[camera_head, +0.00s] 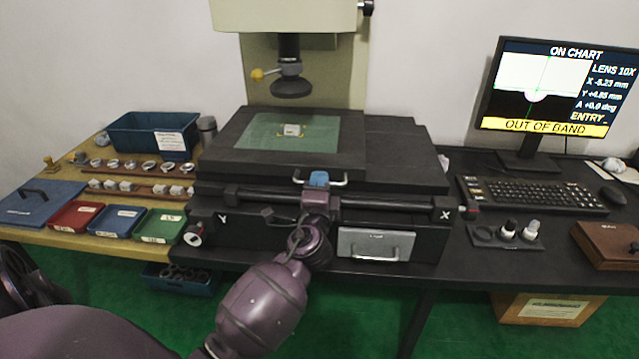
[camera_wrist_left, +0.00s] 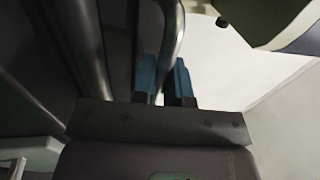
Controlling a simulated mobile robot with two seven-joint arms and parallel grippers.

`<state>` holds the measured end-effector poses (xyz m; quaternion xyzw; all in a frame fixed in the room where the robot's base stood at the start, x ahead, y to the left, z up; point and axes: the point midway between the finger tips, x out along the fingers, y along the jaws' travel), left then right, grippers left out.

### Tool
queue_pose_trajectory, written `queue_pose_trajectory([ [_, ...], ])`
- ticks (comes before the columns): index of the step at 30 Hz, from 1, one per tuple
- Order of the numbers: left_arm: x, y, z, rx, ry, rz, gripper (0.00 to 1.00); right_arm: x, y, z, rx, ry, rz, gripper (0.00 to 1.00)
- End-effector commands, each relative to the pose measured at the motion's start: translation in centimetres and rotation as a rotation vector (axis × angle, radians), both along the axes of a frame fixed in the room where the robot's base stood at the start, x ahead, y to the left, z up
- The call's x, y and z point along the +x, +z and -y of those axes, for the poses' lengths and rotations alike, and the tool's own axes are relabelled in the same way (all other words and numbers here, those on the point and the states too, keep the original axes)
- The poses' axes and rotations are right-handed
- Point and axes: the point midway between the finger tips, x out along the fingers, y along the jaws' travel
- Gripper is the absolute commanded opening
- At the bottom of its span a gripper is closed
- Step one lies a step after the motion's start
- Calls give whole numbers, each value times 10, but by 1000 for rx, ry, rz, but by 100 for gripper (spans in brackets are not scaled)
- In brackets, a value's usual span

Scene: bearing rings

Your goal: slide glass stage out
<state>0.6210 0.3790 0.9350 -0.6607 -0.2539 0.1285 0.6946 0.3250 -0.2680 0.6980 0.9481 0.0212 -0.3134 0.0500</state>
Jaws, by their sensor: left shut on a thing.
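The glass stage (camera_head: 266,145) is a green pane set in the dark top plate of the measuring machine, below the lens column (camera_head: 291,80). A small pale part (camera_head: 292,130) sits on the glass. A curved metal handle (camera_head: 338,183) is on the front edge of the stage. My left gripper (camera_head: 318,178), with blue fingertips, is at this handle. In the left wrist view the blue fingers (camera_wrist_left: 165,80) are shut on the metal handle bar (camera_wrist_left: 172,45). My right gripper is not in view.
Left of the machine stand a blue bin (camera_head: 150,137), rows of rings and small red, blue and green trays (camera_head: 158,226). A front drawer with a handle (camera_head: 375,244) is below the stage. At right are a keyboard (camera_head: 535,194) and a monitor (camera_head: 555,90) reading "OUT OF BAND".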

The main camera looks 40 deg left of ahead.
Motion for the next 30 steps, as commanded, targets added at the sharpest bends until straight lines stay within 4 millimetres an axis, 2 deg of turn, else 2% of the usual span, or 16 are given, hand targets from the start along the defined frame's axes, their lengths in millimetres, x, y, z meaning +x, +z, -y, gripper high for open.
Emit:
queue_pose_trajectory([
  [6, 2, -1, 4, -1, -1, 0, 0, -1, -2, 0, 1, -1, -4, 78],
  [11, 11, -3, 19, -4, -3, -1, 0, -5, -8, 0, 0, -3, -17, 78],
  [17, 34, -5, 56, -7, -6, -3, 0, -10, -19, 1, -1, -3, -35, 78],
  [30, 94, -7, 154, -3, -7, -6, 0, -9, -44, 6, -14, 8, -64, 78],
])
